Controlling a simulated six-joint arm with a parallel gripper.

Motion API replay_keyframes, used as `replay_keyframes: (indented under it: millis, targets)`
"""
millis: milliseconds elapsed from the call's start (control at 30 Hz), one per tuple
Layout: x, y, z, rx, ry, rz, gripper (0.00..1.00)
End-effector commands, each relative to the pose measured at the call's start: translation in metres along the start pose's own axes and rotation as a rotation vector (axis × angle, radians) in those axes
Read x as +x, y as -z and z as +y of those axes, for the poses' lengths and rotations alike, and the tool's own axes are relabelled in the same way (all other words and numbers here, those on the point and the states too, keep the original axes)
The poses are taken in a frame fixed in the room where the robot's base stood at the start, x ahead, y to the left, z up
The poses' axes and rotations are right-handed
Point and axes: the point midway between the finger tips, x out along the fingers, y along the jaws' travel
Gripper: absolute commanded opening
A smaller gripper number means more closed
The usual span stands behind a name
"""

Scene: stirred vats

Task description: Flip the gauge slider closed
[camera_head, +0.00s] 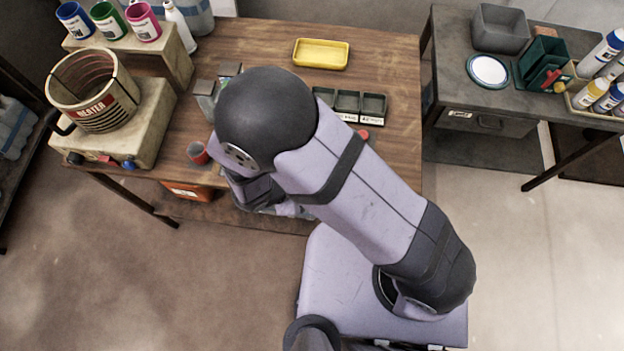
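I cannot make out a gauge slider in this view. My own arm crosses the middle of the picture and covers part of the wooden workbench (237,40) and its front edge. Part of my wrist shows below the dark elbow, near the bench's front edge. My gripper's fingers are hidden behind the arm, so I cannot see whether they are open or shut or touch anything. A heater vat (95,95) stands on a beige base unit (140,125) at the left of the bench. The base has dark, red and blue knobs on its front.
A yellow tray (321,54) lies at the back of the bench. Small dark bins (347,103) and a red cup (197,152) stand around my arm. Blue, green and pink cups sit on a raised box (160,52). A grey side table (455,70) with bottles stands at right.

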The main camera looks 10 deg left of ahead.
Motion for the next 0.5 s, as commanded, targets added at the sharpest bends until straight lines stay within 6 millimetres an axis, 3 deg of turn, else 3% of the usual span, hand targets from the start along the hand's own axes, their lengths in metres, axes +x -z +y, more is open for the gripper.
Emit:
replay_keyframes:
  millis: [200, 500]
  targets:
    - [0.012, 0.001, -0.024, 0.003, -0.001, 0.001, 0.00]
    - [0.014, 0.000, -0.027, 0.000, 0.004, 0.001, 0.00]
